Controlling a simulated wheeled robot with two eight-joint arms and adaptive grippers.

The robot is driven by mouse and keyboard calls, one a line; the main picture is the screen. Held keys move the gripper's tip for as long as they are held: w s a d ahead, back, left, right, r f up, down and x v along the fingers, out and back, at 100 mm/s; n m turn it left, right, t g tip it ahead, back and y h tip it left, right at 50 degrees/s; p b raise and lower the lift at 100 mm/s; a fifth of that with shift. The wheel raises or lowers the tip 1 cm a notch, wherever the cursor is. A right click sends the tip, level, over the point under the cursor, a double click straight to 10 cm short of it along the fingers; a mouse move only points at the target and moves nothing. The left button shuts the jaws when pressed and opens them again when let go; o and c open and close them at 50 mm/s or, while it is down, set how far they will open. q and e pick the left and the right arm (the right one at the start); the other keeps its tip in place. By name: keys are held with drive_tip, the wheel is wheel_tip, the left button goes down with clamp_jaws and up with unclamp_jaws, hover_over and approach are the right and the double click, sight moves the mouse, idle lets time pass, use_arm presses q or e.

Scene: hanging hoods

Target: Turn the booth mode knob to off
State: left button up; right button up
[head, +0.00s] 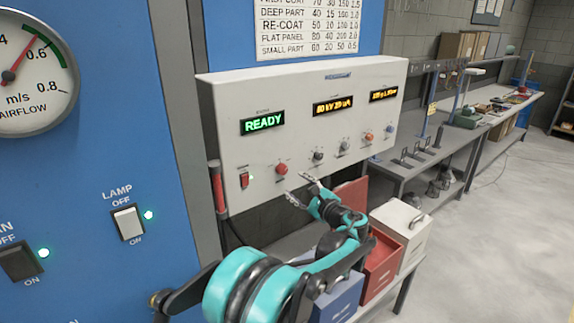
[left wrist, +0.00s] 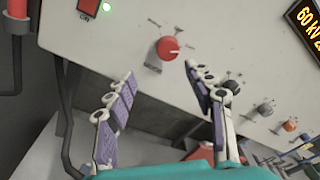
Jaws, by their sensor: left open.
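A red round knob (head: 281,169) sits on the lower front of the light control box (head: 225,120); its label is too small to read, so I cannot tell for sure that it is the booth mode knob. In the left wrist view the red knob (left wrist: 167,48) has a pale pointer mark toward the right. My left gripper (head: 298,188) is open and empty, just below and right of the knob in the head view. In the left wrist view its open fingers (left wrist: 160,72) reach toward the knob, which lies beyond and between the tips. My right gripper is not in view.
A red switch (head: 244,180) lies left of the red knob. Grey knobs (head: 318,156), an orange knob (head: 369,137) and a blue one (head: 390,129) line up to the right. A green READY display (head: 263,122) is lit. Bins (head: 400,228) stand below.

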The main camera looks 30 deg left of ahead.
sight(284, 171)
use_arm(q)
drive_tip(key=shift+m, duration=0.3)
drive_tip(key=x, duration=0.5)
drive_tip(key=r+b+x, duration=0.1)
drive_tip(key=x, duration=0.2)
drive_tip(key=shift+w+d, duration=0.1)
drive_tip(key=shift+w, duration=0.3)
drive_tip(key=c, duration=1.2)
